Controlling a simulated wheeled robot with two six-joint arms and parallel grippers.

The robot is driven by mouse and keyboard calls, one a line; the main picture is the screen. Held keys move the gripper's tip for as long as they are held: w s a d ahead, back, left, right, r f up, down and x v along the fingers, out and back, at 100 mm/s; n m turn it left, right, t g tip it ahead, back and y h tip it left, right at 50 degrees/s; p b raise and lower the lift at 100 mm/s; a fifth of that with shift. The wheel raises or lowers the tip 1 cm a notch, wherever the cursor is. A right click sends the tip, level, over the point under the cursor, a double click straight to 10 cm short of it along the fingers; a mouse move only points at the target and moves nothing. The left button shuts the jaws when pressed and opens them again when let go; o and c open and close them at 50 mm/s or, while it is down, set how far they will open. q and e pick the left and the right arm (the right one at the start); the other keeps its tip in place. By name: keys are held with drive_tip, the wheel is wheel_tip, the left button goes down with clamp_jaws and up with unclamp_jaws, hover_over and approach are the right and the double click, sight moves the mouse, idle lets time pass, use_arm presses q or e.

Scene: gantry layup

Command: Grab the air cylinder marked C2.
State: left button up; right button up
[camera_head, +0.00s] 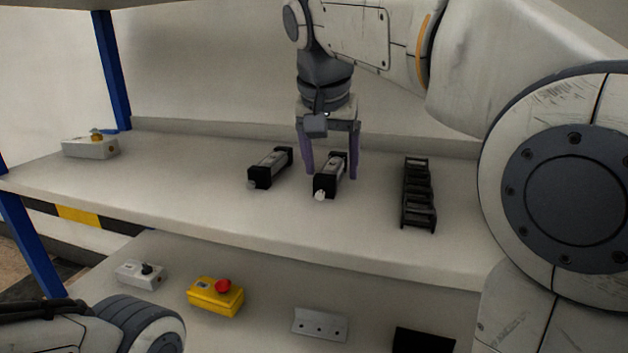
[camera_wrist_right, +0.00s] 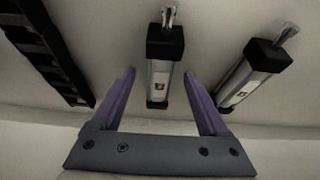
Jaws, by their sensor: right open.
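Two silver air cylinders with black end caps lie on the upper shelf. One, the right cylinder in the head view (camera_head: 331,177), also shows in the middle of the right wrist view (camera_wrist_right: 160,78). The other, the left cylinder in the head view (camera_head: 270,168), shows at the right in the wrist view (camera_wrist_right: 247,75). Each bears a small label, too small to read, so I cannot tell which is C2. My right gripper (camera_head: 331,172) is open and points down, its purple fingers on either side of the right cylinder, apart from it. My left gripper is out of view.
A black cable chain (camera_head: 418,195) lies right of the cylinders. A grey switch box (camera_head: 91,147) stands at the shelf's far left. The lower shelf holds a yellow red-button box (camera_head: 216,296), a grey box (camera_head: 141,275) and a metal bracket (camera_head: 320,325). The upper shelf's left middle is clear.

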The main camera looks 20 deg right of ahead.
drive_tip(key=shift+w+d+f, duration=0.1)
drive_tip(key=shift+f, duration=0.25)
clamp_jaws()
drive_tip(key=shift+r, duration=0.1)
drive_tip(key=shift+r, duration=0.1)
